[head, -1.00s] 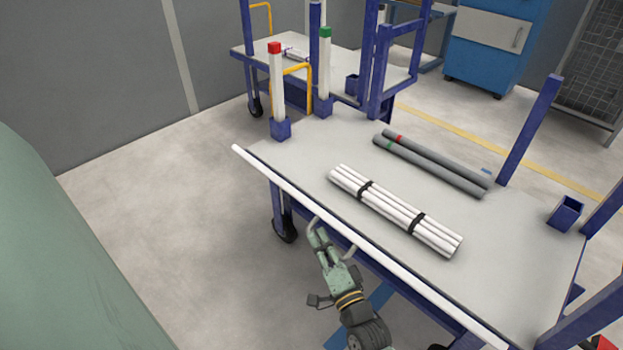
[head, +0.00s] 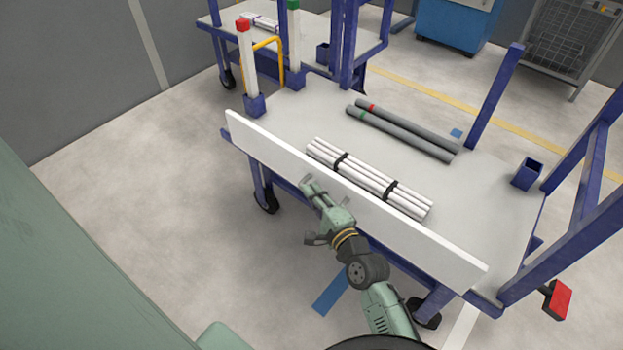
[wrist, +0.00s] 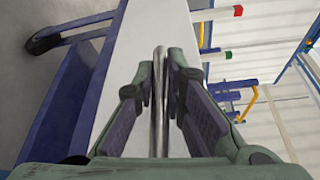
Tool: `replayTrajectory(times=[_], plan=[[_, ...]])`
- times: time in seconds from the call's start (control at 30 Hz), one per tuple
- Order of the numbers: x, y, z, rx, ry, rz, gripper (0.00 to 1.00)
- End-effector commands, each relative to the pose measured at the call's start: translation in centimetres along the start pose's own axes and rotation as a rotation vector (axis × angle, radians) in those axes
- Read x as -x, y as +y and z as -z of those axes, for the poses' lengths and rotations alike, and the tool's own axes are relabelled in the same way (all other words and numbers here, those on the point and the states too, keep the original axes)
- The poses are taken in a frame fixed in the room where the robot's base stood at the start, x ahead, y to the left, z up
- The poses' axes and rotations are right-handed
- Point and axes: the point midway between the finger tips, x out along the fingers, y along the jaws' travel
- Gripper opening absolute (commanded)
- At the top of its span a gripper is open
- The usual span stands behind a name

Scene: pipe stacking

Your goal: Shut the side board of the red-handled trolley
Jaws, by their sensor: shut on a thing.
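The white side board (head: 350,200) runs along the near long edge of the blue-framed trolley (head: 285,105). It stands raised at the deck edge, with its broad outer face toward me. I cannot tell whether it is fully upright. My gripper (head: 308,184) is at this face, left of its middle. In the wrist view my gripper (wrist: 160,88) is shut on a shiny metal bar (wrist: 160,60), which appears to be the board's handle, with the white board (wrist: 148,25) behind it. The trolley's red handle (head: 558,300) shows at the lower right.
A strapped bundle of white pipes (head: 368,178) and two grey pipes (head: 405,134) lie on the deck. A post with a red cap (head: 247,60) stands at the left corner. Another trolley (head: 300,38) stands behind. The floor to the left is clear.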

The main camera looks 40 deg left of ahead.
Motion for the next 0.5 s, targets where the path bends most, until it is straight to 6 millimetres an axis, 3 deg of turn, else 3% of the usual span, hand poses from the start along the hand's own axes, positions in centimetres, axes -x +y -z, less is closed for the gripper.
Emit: replayTrajectory(times=[0.33,0.37,0.5], plan=[[-0.02,-0.36,0.18,-0.003,0.004,0.008,0.0],[-0.01,-0.37,0.19,-0.003,0.005,0.008,0.12],[-0.01,-0.36,0.21,-0.002,0.005,0.008,0.21]])
